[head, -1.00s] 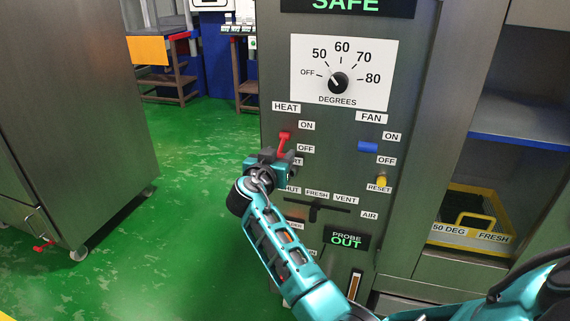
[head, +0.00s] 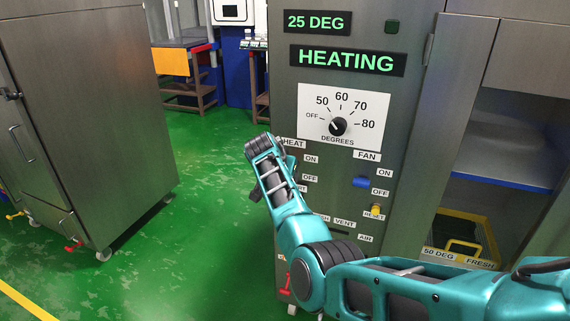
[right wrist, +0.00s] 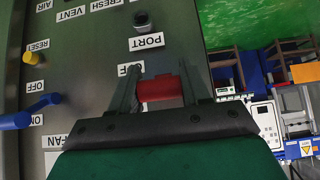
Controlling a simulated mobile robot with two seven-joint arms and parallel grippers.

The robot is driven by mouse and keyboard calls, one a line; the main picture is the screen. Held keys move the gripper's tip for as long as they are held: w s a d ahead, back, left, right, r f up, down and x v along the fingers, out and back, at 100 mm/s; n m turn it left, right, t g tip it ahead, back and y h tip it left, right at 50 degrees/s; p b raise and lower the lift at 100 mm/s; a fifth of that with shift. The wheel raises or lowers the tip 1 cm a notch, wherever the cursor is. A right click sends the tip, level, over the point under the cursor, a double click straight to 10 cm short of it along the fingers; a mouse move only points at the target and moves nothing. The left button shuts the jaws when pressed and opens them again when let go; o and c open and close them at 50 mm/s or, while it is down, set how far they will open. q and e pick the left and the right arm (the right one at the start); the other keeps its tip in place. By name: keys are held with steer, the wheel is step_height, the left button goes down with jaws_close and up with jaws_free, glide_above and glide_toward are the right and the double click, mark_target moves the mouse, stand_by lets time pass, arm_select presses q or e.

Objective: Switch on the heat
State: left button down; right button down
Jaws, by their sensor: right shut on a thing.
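My right gripper (right wrist: 161,88) is in the right wrist view, with a finger on each side of the red heat switch handle (right wrist: 160,89), shut on it. The heat switch is at the left edge of the steel panel (head: 350,60). In the head view my right forearm and wrist cover the handle and the fingers. Its ON label (head: 311,159) and OFF label (head: 310,178) show beside my wrist. The display (head: 347,60) reads HEATING, and the one above it (head: 317,22) reads 25 DEG. My left gripper is not in view.
The blue fan switch (head: 361,182) and yellow reset button (head: 376,210) are right of the heat switch. The degrees dial (head: 338,126) is above. A steel cabinet (head: 90,120) stands at the left, with open green floor (head: 195,200) between.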

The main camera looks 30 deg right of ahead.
steer(key=shift+w+d+r+g+y+p, duration=0.1)
steer(key=shift+d+r+g+y+p, duration=0.05)
steer(key=shift+r+g+y+p, duration=0.6)
steer(key=shift+y+p, duration=0.25)
steer(key=shift+p, duration=0.15)
steer(key=c, duration=0.6)
jaws_free()
steer(key=shift+d+f, duration=0.1)
steer(key=shift+a+r, duration=0.3)
steer(key=shift+r, duration=0.3)
steer(key=p+v, duration=0.2)
steer(key=v, duration=0.9)
steer(key=shift+r, duration=0.3)
